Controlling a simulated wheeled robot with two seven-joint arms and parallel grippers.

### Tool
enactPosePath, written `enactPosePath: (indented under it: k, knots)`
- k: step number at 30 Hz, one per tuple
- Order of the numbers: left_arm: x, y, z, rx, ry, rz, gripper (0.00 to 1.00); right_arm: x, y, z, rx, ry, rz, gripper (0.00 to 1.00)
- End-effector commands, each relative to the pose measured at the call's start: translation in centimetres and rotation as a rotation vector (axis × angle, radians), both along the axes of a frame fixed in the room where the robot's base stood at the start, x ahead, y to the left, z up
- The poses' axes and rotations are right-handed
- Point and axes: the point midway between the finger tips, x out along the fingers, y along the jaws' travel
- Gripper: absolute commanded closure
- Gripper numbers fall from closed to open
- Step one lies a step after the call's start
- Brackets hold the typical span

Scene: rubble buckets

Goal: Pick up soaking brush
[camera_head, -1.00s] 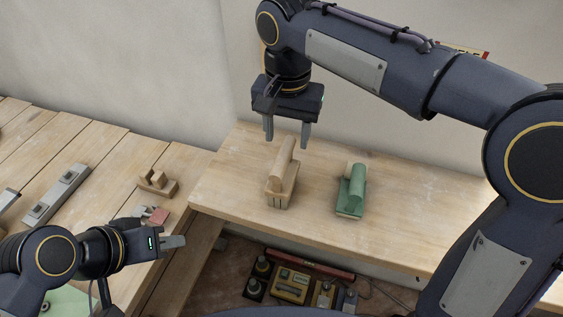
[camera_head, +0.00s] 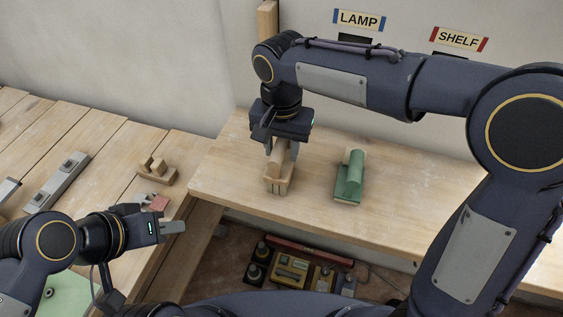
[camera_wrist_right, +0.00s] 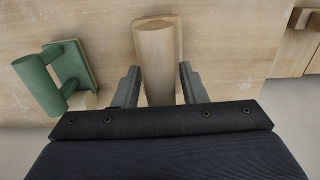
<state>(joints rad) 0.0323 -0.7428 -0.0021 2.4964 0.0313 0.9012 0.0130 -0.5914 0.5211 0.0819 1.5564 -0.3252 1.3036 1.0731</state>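A plain wooden brush-like tool (camera_head: 279,176) with a thick rounded handle stands on the wooden table. A green one (camera_head: 350,177) of similar build sits to its right. The frames do not show which is the soaking brush. My right gripper (camera_head: 281,147) points down over the plain wooden tool. In the right wrist view the plain wooden handle (camera_wrist_right: 157,50) lies between its two open fingers, and the green tool (camera_wrist_right: 52,80) is outside them to the left. My left gripper (camera_head: 173,227) is at lower left, away from both tools; its finger opening is unclear.
The table (camera_head: 410,222) is clear to the right of the green tool. Another wooden block tool (camera_head: 157,172) and a grey metal bar (camera_head: 57,185) lie on the left bench. A yellow box (camera_head: 290,270) and other items sit below the table. LAMP (camera_head: 358,20) and SHELF (camera_head: 459,39) signs hang behind.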

Motion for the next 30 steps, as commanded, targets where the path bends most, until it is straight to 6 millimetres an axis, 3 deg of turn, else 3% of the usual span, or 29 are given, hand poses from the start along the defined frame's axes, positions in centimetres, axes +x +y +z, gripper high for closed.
enactPosePath:
  k: [1, 9, 22, 30]
  knots:
    - [0.0, 0.0, 0.0, 0.0, 0.0, 0.0, 0.73, 0.0, 0.0, 0.0, 0.0, 0.0, 0.0, 0.69]
    - [0.0, 0.0, 0.0, 0.0, 0.0, 0.0, 0.73, 0.0, 0.0, 0.0, 0.0, 0.0, 0.0, 1.0]
    - [0.0, 0.0, 0.0, 0.0, 0.0, 0.0, 0.73, 0.1, 0.0, 0.5, 0.002, -0.003, 0.0, 1.0]
    - [0.0, 0.0, -0.2, 0.0, 0.0, 0.0, 0.73, -0.4, 0.1, 3.8, 0.004, -0.006, 0.003, 1.0]
